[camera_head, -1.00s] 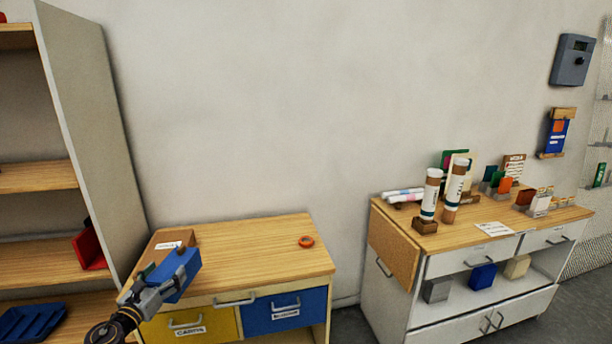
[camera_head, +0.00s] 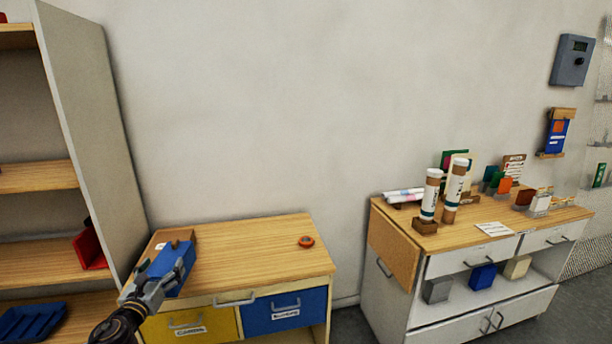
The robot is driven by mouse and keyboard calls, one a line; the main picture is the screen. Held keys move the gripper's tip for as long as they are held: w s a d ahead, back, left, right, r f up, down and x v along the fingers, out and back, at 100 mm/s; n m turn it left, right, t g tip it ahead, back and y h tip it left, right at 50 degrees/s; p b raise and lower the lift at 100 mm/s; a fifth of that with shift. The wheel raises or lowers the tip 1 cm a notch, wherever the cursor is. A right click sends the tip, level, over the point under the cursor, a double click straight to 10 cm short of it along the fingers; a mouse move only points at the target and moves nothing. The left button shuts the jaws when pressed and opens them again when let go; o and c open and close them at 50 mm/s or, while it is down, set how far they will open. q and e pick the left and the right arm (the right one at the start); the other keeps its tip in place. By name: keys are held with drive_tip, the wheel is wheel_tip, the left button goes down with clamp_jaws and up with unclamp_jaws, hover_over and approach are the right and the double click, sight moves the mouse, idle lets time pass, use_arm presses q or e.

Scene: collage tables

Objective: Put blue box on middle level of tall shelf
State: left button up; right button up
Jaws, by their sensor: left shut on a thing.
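A blue box (camera_head: 173,266) is held by my left gripper (camera_head: 152,286) above the left end of the low wooden cabinet. The gripper is shut on the box's near left side. The tall shelf (camera_head: 92,120) stands at the left edge of the view, with a grey side panel and several wooden levels. One bare level (camera_head: 38,177) shows at mid-height of the visible part. A lower level (camera_head: 40,262) has a red item (camera_head: 90,249) at its right end. My right gripper is not in view.
A brown box (camera_head: 172,239) sits behind the blue box. A blue tray (camera_head: 32,322) lies low in the shelf. A white cart (camera_head: 400,270) stands at right.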

use_arm(q)
drive_tip(key=s+d+f, duration=0.7)
drive_tip(key=d, duration=0.2)
drive_tip(key=s+d+f+h, duration=0.1)
drive_tip(key=s+d+f, duration=0.6)
drive_tip(key=d, duration=0.3)
drive_tip(key=shift+s+d+f+m, duration=0.2)
drive_tip(key=shift+f+m, duration=0.1)
drive_tip(key=shift+f, duration=0.45)
drive_tip(key=shift+a, duration=0.15)
idle(0.6)
